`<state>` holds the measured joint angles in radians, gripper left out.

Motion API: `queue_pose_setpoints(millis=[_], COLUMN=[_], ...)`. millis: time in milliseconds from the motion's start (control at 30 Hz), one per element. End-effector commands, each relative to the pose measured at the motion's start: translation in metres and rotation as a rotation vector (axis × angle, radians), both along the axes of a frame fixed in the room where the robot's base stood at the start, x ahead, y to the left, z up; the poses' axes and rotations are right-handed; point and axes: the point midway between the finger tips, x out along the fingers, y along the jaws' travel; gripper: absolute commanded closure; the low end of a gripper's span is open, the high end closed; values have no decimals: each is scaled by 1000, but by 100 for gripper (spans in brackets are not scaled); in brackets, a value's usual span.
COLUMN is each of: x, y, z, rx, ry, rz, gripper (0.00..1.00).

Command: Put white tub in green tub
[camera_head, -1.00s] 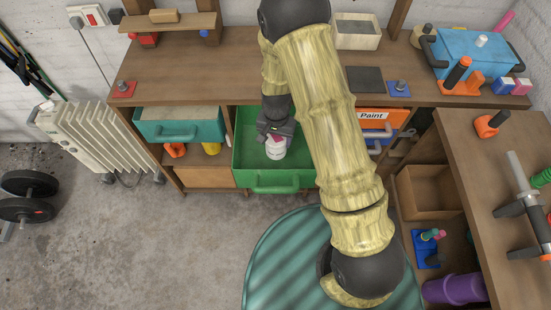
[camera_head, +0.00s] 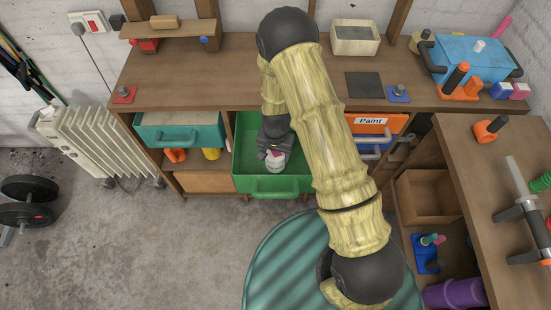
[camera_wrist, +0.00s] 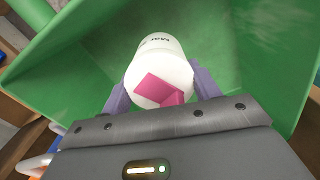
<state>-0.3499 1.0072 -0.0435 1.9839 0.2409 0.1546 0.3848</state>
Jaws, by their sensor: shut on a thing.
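The white tub (camera_head: 276,163) is a small white cylinder with a pink patch on its top and dark lettering on its side. It also shows in the wrist view (camera_wrist: 158,58). My gripper (camera_head: 275,152) is shut on it, with one finger on each side in the wrist view (camera_wrist: 160,88). The green tub (camera_head: 282,187) is a pulled-out, open green bin under the bench, and its green inside fills the wrist view (camera_wrist: 262,50). The white tub is within the green tub's outline. I cannot tell whether it touches the floor of it.
A teal drawer (camera_head: 180,132) is to the left, and an orange bin marked Paint (camera_head: 366,123) is to the right, partly behind my arm. The wooden bench top (camera_head: 200,75) is above. A white radiator (camera_head: 95,145) and bare concrete floor (camera_head: 150,240) lie left.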

Motion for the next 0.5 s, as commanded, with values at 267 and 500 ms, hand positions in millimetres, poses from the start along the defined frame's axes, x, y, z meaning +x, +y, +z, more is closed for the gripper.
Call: queue_pose_setpoints(millis=[267, 500], x=[-1, -1], y=[0, -1], z=[-9, -38], rx=[0, 0], ry=[2, 2], rz=[0, 0], gripper=[76, 76])
